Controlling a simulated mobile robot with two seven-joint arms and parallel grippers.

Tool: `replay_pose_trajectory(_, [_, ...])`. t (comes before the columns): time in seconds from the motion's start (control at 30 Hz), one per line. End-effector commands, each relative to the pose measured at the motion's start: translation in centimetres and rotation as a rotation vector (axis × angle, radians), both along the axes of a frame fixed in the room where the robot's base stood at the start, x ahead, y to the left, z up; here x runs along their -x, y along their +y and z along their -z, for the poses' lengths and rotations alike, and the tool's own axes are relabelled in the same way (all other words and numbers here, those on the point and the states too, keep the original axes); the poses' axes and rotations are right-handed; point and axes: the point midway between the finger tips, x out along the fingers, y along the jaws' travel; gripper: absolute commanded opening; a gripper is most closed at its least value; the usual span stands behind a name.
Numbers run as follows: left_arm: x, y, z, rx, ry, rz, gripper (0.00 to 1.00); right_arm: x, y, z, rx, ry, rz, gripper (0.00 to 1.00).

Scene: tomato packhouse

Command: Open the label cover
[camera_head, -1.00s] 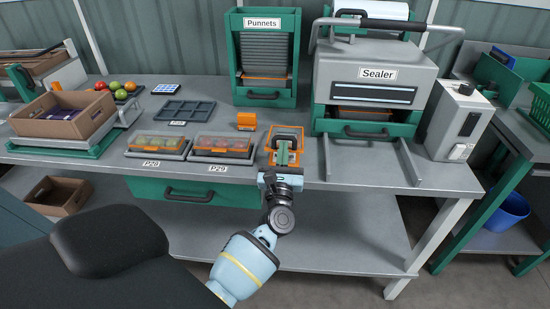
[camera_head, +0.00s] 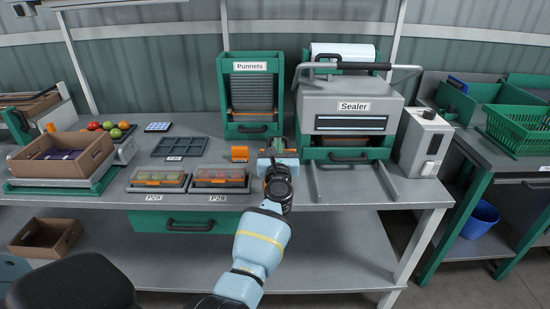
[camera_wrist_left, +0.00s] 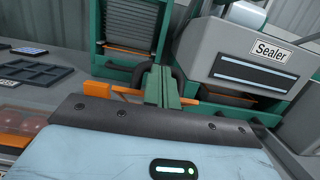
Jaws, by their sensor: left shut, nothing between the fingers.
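My left gripper (camera_head: 278,143) is over the front part of the bench, between the Punnets rack and the Sealer. In the left wrist view its green fingers (camera_wrist_left: 160,88) are together, with nothing between them. Orange parts (camera_wrist_left: 208,108) show on both sides of the fingers, probably the orange-framed unit with the label cover. My gripper and wrist hide most of that unit, so I cannot tell its cover's state or whether the fingers touch it. My right gripper is not in view.
The Sealer (camera_head: 350,108) stands right of the gripper, with rails running forward. The Punnets rack (camera_head: 250,95) stands behind. Filled punnets P28 (camera_head: 158,188) and P29 (camera_head: 220,188) sit left at the bench front. A dark compartment tray (camera_head: 180,146) lies behind them.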

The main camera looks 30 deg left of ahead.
Motion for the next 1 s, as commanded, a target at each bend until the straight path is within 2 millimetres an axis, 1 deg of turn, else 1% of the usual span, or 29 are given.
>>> replay_pose_trajectory(0.03, [-0.8,0.4,-0.8,-0.001,-0.003,-0.001,0.00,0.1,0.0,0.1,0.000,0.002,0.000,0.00])
replay_pose_trajectory(0.1, [-1.9,0.9,-1.7,0.000,-0.004,-0.001,0.00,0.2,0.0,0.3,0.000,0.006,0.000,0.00])
replay_pose_trajectory(0.2, [-3.1,1.6,-2.6,-0.001,-0.002,-0.002,0.00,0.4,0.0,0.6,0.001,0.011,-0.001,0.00])
replay_pose_trajectory(0.3, [-3.9,2.1,-3.3,0.000,-0.001,-0.002,0.00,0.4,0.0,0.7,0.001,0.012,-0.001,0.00])
replay_pose_trajectory(0.7, [-5.7,3.1,-4.7,0.005,0.003,0.000,0.00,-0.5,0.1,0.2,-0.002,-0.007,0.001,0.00])
replay_pose_trajectory(1.0, [-6.6,3.6,-5.3,0.051,0.070,0.001,0.00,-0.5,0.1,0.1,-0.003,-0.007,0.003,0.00])
